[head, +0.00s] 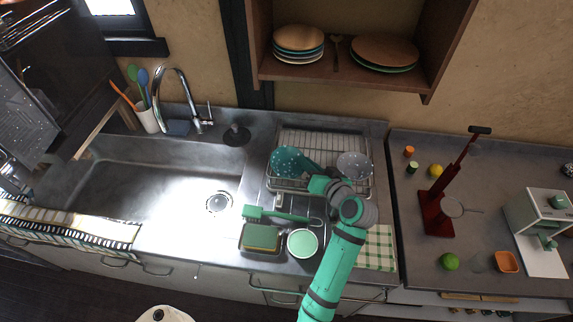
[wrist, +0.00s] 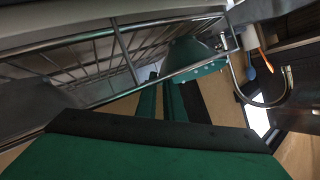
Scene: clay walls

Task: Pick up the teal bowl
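The teal bowl (head: 284,160) has white dots and stands tilted at the left of the wire dish rack (head: 272,186). In the wrist view the bowl (wrist: 203,66) shows beyond the rack's wires, partly hidden by them. My gripper (head: 307,168) is at the bowl's right edge in the head view, low over the rack. In the wrist view the narrow green and dark fingers (wrist: 165,98) point towards the bowl. I cannot tell whether they touch it, or how wide the gap between them is.
A grey speckled bowl (head: 354,166) stands at the rack's right. A green-handled brush (head: 275,214), a sponge tray (head: 260,238) and a pale green round dish (head: 302,243) lie in front. The sink (head: 150,190) is at left. A shelf (head: 335,75) hangs above.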

